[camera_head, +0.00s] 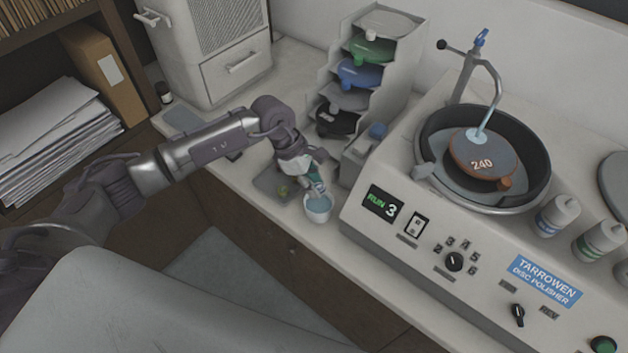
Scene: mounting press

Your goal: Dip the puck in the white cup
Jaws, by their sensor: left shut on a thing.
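The white cup (317,212) stands on the narrow strip of counter in front of the polisher, with pale blue liquid showing inside it. My left gripper (316,187) comes in from the left and points down just above the cup's mouth. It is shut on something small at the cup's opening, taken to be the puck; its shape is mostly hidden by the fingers. I cannot tell whether it touches the liquid. My right gripper is not in view.
A grey tray (268,183) lies left of the cup. A stepped rack (345,75) of coloured discs stands behind. A grey cabinet (205,50) is at the back left.

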